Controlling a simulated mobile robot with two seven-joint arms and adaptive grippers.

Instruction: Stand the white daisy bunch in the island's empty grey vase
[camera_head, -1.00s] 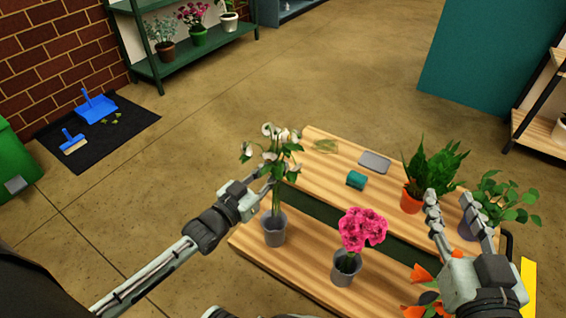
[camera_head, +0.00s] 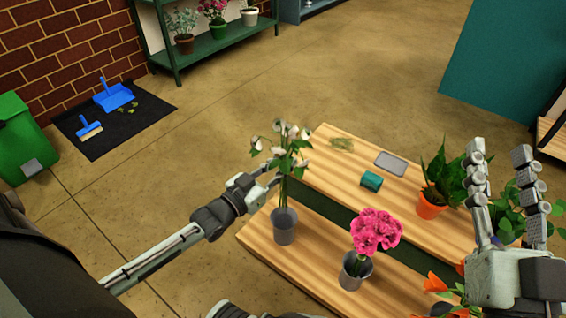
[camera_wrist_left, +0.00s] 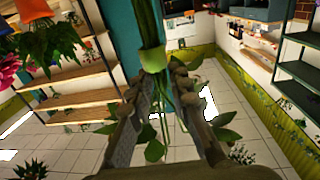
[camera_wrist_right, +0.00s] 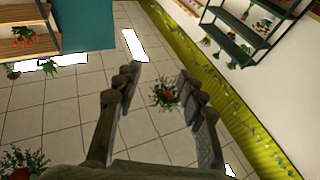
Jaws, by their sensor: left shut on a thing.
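The white daisy bunch (camera_head: 284,158) stands nearly upright at the left end of the island, its white heads at the top. Its green stems run down to the mouth of a grey vase (camera_head: 284,228); their lower ends are hidden by the vase. My left gripper (camera_head: 272,180) is shut on the stems above the vase rim. In the left wrist view, the stems have a pale green wrap (camera_wrist_left: 152,60) close to the fingers. My right gripper (camera_head: 503,160) is open and empty, raised over the right side of the island.
A grey vase of pink flowers (camera_head: 376,230) stands right of the daisies. The wooden island (camera_head: 300,262) also holds a teal roll (camera_head: 371,181), a grey tray (camera_head: 391,163) and an orange-potted plant (camera_head: 432,208). Orange flowers (camera_head: 436,285) are near the front right.

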